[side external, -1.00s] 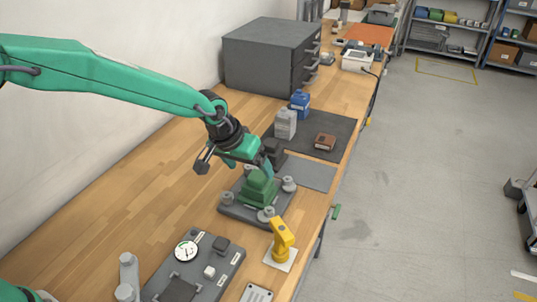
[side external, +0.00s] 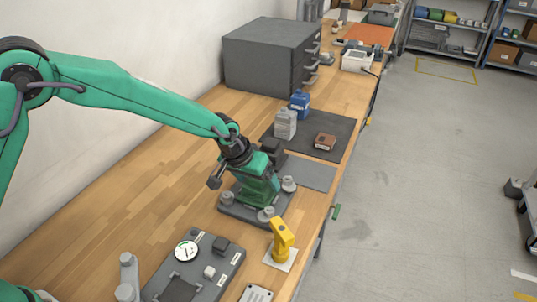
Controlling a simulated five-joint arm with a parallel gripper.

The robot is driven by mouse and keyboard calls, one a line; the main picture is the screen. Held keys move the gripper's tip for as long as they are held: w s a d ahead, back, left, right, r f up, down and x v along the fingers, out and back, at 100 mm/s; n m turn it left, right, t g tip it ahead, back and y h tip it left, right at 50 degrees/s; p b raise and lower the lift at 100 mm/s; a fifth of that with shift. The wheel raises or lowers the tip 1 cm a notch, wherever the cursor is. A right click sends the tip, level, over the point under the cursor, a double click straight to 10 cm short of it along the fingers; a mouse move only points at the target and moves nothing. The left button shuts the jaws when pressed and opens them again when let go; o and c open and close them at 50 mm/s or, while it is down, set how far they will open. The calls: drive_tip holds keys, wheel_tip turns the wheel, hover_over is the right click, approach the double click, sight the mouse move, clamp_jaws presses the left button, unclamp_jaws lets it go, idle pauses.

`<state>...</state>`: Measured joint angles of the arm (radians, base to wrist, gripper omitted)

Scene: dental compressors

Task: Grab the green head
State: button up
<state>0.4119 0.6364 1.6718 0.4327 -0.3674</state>
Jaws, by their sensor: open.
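The green head (side external: 262,191) stands on a dark grey base plate (side external: 236,213) with several grey knobs at its corners, near the middle of the bench. My gripper (side external: 259,180) is open and sits low at the head, coming from the upper left. Its green body and fingers overlap the head in this view. I cannot tell whether the fingers touch it, and part of the head is hidden behind my gripper.
A yellow device (side external: 281,241) stands on a white pad just in front. A gauge panel (side external: 208,262) lies at the front left. Behind are a grey bottle (side external: 285,124), a blue container (side external: 299,103), a brown box (side external: 325,142) and a grey drawer cabinet (side external: 262,60). Bare wood lies left.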

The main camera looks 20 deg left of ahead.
drive_tip(key=shift+w+d+f, duration=0.1)
drive_tip(key=shift+w+f, duration=0.05)
drive_tip(key=shift+f, duration=0.3)
drive_tip(key=c, duration=1.5)
drive_tip(key=shift+r, duration=0.65)
clamp_jaws()
drive_tip(key=shift+r, duration=0.4)
wheel_tip(320, 180, up, 2)
drive_tip(key=shift+w+r, duration=0.1)
drive_tip(key=shift+r, duration=0.1)
drive_tip(key=s+d+r, duration=0.6)
drive_tip(key=s, duration=0.3)
drive_tip(key=shift+s+d+r+h, duration=0.35)
drive_tip(key=shift+d+r+h, duration=0.05)
